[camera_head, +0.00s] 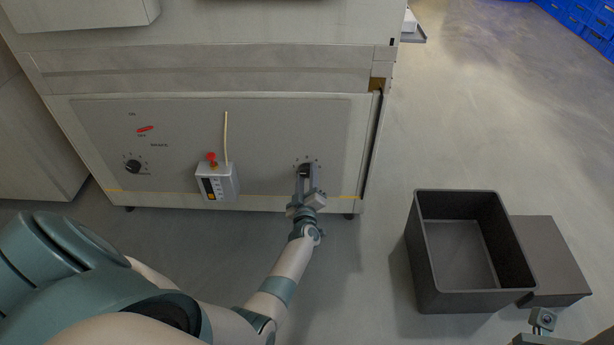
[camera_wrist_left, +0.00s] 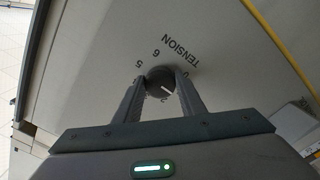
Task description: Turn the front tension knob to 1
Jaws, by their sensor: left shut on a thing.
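The front tension knob (camera_head: 304,170) is a dark round knob low on the right part of the grey machine panel. In the left wrist view the knob (camera_wrist_left: 161,80) sits below the printed word TENSION, which appears upside down, with a ring of numbers around it. Its white mark slants toward the lower right of that picture, between the 2 and the right finger. My left gripper (camera_head: 306,184) is shut on the knob, one finger on each side; the fingers hide some numbers. Part of my right gripper (camera_head: 542,320) shows at the lower right edge; its jaw state is unclear.
Another dark knob (camera_head: 133,166) and a red switch (camera_head: 145,129) are on the panel's left. A small box (camera_head: 217,182) with a red button is mid-panel. A dark open bin (camera_head: 425,262) and a flat dark block (camera_head: 555,262) stand on the floor at right.

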